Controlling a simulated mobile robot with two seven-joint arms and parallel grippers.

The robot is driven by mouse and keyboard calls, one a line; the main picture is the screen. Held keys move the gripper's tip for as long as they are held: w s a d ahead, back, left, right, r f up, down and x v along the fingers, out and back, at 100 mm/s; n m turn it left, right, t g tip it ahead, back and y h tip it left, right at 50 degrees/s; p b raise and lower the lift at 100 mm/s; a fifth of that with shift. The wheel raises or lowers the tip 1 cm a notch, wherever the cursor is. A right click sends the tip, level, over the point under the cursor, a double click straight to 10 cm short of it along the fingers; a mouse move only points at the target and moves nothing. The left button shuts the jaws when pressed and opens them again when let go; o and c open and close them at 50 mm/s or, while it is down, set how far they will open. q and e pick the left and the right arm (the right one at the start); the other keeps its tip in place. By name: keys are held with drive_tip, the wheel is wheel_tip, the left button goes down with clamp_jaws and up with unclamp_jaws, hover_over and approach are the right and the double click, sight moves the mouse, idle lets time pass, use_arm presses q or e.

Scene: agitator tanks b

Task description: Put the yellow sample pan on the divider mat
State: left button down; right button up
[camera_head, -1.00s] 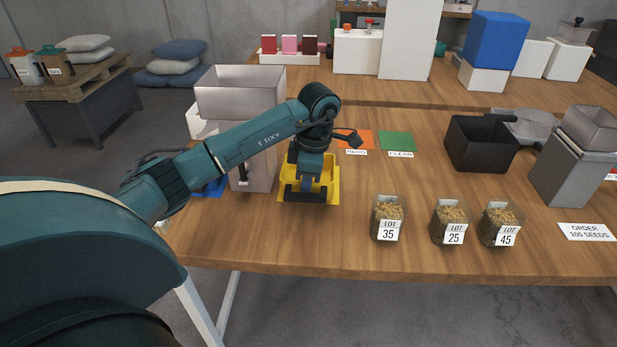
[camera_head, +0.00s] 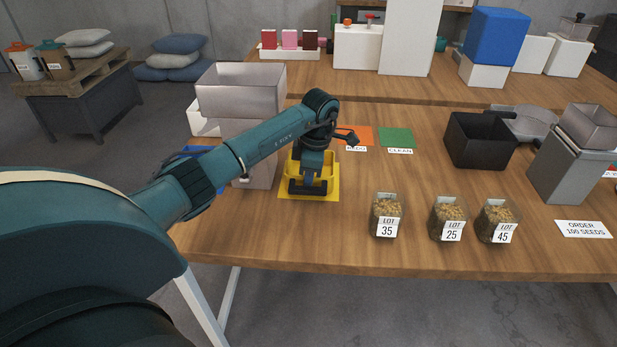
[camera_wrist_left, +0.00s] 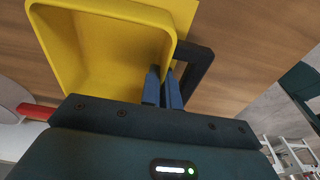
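In the left wrist view the pan (camera_wrist_left: 100,50) fills the upper left, with a dark looped handle (camera_wrist_left: 204,66). The left gripper's fingers (camera_wrist_left: 162,88) are close together at the handle, apparently shut on it; the exact contact is hidden. My right gripper is not in view. No mat is visibly labelled divider.
The grey hopper unit (camera_head: 240,92) stands left of the pan, by a blue patch (camera_head: 203,155). Orange (camera_head: 357,136) and green (camera_head: 395,138) mats lie behind right. Three seed jars, LOT 35 (camera_head: 386,213) among them, stand to the right. Bare table lies between.

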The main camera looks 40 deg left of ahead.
use_arm(q)
drive_tip(key=c, duration=2.1)
unclamp_jaws()
drive_tip(key=shift+f, duration=0.15)
drive_tip(key=o, duration=0.5)
drive_tip(key=shift+c, duration=0.2)
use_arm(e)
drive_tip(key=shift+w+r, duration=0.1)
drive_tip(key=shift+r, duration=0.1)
use_arm(q)
wheel_tip(320, 180, up, 12)
drive_tip(key=d+b, duration=0.1)
drive_tip(key=shift+w+r, duration=0.2)
drive_tip(key=shift+w, duration=0.15)
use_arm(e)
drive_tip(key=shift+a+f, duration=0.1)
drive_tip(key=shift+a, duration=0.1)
use_arm(q)
drive_tip(key=shift+d, duration=0.15)
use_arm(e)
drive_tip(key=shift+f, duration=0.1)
